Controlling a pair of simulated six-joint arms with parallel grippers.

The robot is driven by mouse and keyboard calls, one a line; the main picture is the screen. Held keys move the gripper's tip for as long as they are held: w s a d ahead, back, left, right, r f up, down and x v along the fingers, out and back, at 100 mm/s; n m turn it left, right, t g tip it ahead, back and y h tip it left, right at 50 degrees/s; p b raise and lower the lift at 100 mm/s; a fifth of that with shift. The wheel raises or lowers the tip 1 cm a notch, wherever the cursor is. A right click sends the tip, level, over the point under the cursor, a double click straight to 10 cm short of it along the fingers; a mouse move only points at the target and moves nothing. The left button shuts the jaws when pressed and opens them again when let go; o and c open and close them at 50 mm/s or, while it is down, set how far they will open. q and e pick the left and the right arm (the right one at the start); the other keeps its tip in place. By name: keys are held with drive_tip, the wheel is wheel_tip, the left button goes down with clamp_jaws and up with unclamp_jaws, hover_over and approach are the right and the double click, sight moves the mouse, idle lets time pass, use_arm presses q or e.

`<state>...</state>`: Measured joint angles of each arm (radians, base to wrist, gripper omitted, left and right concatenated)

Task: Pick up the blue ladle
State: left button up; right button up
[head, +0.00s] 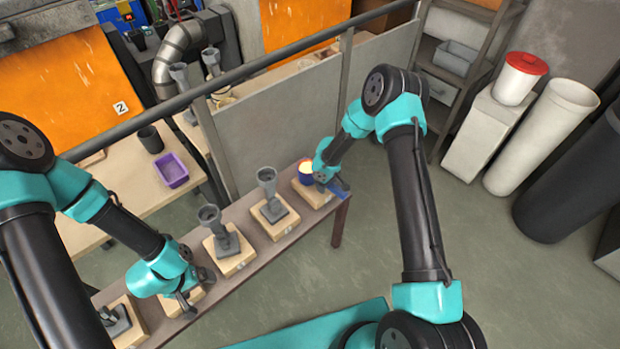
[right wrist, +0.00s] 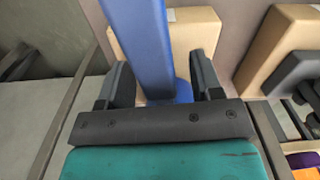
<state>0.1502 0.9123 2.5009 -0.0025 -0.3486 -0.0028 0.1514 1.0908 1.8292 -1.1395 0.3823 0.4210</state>
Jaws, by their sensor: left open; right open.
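The blue ladle (head: 306,179) is at the right end of the narrow bench, with a pale yellow glow in its cup. In the right wrist view its blue handle (right wrist: 140,45) runs between the two fingers of my right gripper (right wrist: 160,78). The fingers are open, with a gap to the handle on each side. In the head view my right gripper (head: 338,188) is at the ladle, hiding part of it. My left gripper (head: 188,300) is open over a wooden block at the bench's left part, away from the blue ladle.
Grey ladle-like shells (head: 268,190) and (head: 221,232) stand on wooden blocks along the bench (head: 275,245). A purple tray (head: 171,170) and dark cup (head: 150,139) are on the table behind. A railing and grey panel (head: 280,120) stand behind the bench.

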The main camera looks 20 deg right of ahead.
drive_tip(key=shift+c, duration=0.2)
drive_tip(key=c, duration=1.1)
drive_tip(key=shift+o, duration=0.2)
drive_tip(key=shift+r, duration=0.1)
drive_tip(key=shift+r, duration=1.75)
drive_tip(key=s+a, duration=0.3)
drive_tip(key=s, duration=0.4)
drive_tip(key=s+a+r, duration=0.1)
drive_tip(key=s+a, duration=0.2)
drive_tip(key=s, duration=0.4)
drive_tip(key=shift+s+a+r, duration=0.15)
drive_tip(key=shift+s+r, duration=0.05)
drive_tip(key=shift+s, duration=0.15)
drive_tip(key=shift+w, duration=0.15)
